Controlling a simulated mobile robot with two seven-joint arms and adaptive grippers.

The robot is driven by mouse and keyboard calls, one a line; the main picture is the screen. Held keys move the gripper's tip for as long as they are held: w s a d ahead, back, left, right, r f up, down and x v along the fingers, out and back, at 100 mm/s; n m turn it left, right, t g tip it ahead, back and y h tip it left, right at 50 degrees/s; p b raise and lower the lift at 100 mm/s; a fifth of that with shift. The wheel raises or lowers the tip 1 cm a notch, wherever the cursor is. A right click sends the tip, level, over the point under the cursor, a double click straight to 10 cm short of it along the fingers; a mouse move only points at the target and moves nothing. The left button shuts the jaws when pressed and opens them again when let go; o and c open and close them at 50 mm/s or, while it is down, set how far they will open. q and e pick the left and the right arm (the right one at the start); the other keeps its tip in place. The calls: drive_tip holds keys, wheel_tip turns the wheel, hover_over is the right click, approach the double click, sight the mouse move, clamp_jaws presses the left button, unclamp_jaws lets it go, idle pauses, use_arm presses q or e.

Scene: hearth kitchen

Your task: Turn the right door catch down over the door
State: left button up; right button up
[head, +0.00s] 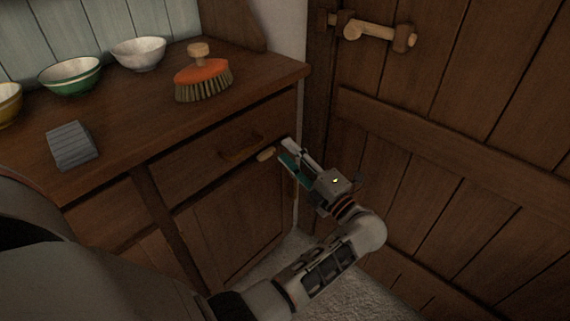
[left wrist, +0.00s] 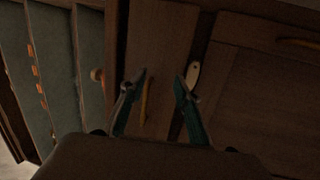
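The right door catch (head: 265,154) is a small pale wooden bar on the cabinet front, beside the drawer pull and above the cupboard door (head: 236,208). It lies close to level along the rail. In the left wrist view, which is turned on its side, the catch (left wrist: 193,75) shows just right of the right fingertip. My left gripper (head: 287,151) is at the cabinet's right end, close to the catch. In the left wrist view its fingers (left wrist: 161,78) are apart with nothing held between them. I cannot tell whether a finger touches the catch. My right gripper is out of view.
The drawer (head: 210,160) has an orange-brown pull (head: 243,148). On the countertop (head: 150,125) are a brush (head: 203,78), several bowls (head: 70,76) and a grey block (head: 71,146). A plank door (head: 450,130) with a wooden latch (head: 372,30) stands close on the right.

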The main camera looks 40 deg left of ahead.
use_arm(q)
drive_tip(key=n+g+h+b, duration=0.1)
drive_tip(key=n+g+h, duration=0.1)
approach(268, 155)
drive_tip(key=shift+g, duration=0.3)
drive_tip(key=shift+w+a+f+b, duration=0.1)
drive_tip(key=shift+w+a+b, duration=0.1)
drive_tip(key=shift+a, duration=1.2)
drive_tip(key=shift+w+a+b, duration=0.1)
drive_tip(key=shift+w+a, duration=0.05)
drive_tip(key=shift+a, duration=1.25)
drive_tip(key=shift+w+a+f+b, duration=0.1)
drive_tip(key=shift+w+a, duration=0.1)
drive_tip(key=shift+a, duration=1.15)
clamp_jaws()
